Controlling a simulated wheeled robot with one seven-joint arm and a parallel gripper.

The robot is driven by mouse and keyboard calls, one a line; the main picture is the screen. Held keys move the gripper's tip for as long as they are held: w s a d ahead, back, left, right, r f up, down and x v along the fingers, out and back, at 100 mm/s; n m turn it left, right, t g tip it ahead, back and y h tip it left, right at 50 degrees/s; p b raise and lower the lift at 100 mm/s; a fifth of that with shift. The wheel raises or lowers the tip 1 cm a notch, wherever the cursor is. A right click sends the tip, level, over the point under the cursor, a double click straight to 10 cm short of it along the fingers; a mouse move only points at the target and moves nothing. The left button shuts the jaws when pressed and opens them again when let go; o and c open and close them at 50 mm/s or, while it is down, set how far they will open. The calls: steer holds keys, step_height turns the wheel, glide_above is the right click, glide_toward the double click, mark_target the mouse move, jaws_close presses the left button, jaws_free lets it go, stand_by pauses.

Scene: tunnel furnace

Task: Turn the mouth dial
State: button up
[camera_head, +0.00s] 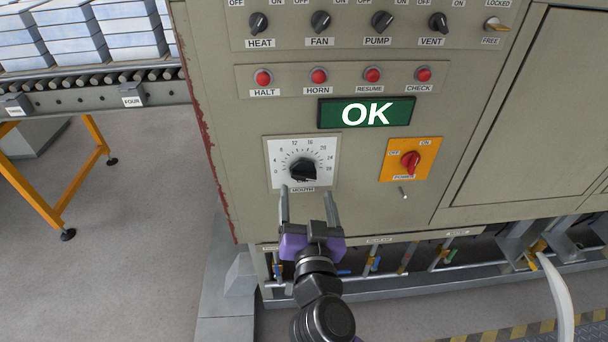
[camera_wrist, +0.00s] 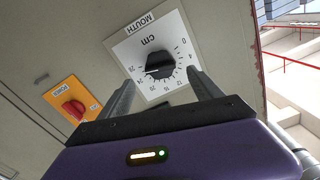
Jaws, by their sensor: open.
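The mouth dial (camera_head: 303,169) is a black knob on a white square scale plate marked in cm, on the front of the beige cabinet. It also shows in the wrist view (camera_wrist: 159,65), with the label MOUTH beside its plate. My gripper (camera_head: 310,190) is just below the dial in the head view, its two fingers spread apart and pointing up toward it. In the wrist view the fingers (camera_wrist: 162,88) lie to either side below the knob, with nothing between them. I cannot tell whether the fingertips touch the plate.
A red power switch (camera_head: 410,160) on an orange plate is to the right of the dial. Above are a green OK display (camera_head: 366,113), a row of red buttons (camera_head: 319,76) and black switches (camera_head: 320,22). A roller conveyor (camera_head: 90,88) with stacked boxes stands at the left. Coloured valves (camera_head: 372,262) line the bottom.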

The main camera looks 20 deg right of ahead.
mark_target(304, 178)
steer(key=p+x, duration=0.1)
steer(key=x, duration=0.6)
steer(key=shift+w, duration=0.2)
steer(key=c, duration=1.3)
steer(key=shift+c, duration=0.2)
steer(key=shift+n, duration=0.3)
